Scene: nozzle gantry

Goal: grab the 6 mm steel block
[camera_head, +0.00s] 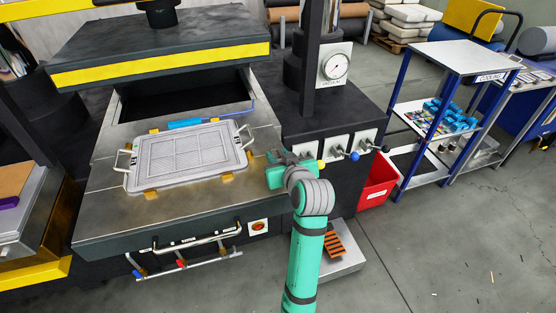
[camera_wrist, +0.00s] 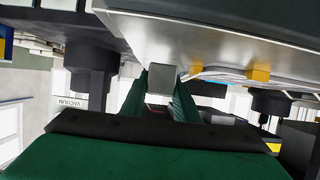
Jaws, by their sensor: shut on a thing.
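My gripper (camera_head: 276,170) is at the right edge of the steel press bed, low beside the grey framed tray (camera_head: 188,155). In the wrist view, its two green fingers (camera_wrist: 161,90) are closed on a small light grey metal block (camera_wrist: 162,82). This looks like the steel block; no 6 mm marking can be read on it. The block sits between the fingertips, right by the metal plate above it in this view. I cannot tell whether it touches the plate. In the head view the block is hidden by my gripper and wrist.
Yellow blocks (camera_head: 150,194) stand around the tray, which has handles at its ends. A blue tool (camera_head: 186,123) lies behind it. The raised press head (camera_head: 160,50) hangs above. A lever panel (camera_head: 335,146) and a red bin (camera_head: 377,182) are to the right.

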